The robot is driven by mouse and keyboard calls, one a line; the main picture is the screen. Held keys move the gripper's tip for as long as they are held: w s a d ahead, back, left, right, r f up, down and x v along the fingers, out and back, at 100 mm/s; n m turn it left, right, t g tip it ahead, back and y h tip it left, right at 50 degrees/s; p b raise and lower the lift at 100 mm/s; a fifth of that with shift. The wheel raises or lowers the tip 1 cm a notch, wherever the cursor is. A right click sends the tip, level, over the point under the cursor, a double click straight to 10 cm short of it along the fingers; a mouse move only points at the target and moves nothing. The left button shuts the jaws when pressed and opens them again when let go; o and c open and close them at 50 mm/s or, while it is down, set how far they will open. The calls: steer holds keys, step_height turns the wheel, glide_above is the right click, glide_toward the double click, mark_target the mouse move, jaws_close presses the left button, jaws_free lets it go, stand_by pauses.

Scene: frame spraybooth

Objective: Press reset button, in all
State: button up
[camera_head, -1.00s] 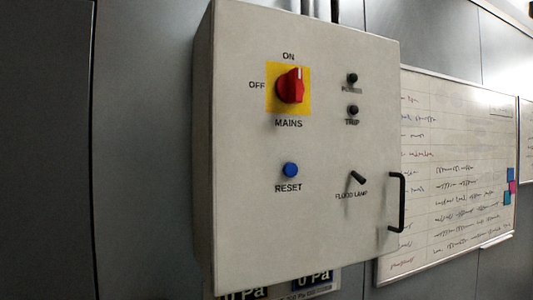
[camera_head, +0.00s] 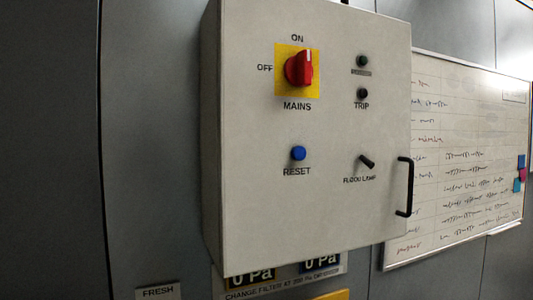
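The blue round reset button (camera_head: 298,153) sits on the front of a light grey control box (camera_head: 240,215), above the label RESET. Nothing touches it. Above it is the red MAINS rotary switch (camera_head: 299,69) on a yellow plate, its white mark pointing up towards ON. My gripper is not in view.
Two dark indicator lamps, the upper one (camera_head: 362,60) and the TRIP one (camera_head: 362,93), are at the upper right. A black flood lamp toggle (camera_head: 367,161) and a protruding black handle (camera_head: 405,187) are at the right. A whiteboard (camera_head: 470,155) hangs beyond. Pressure displays (camera_head: 251,276) show below.

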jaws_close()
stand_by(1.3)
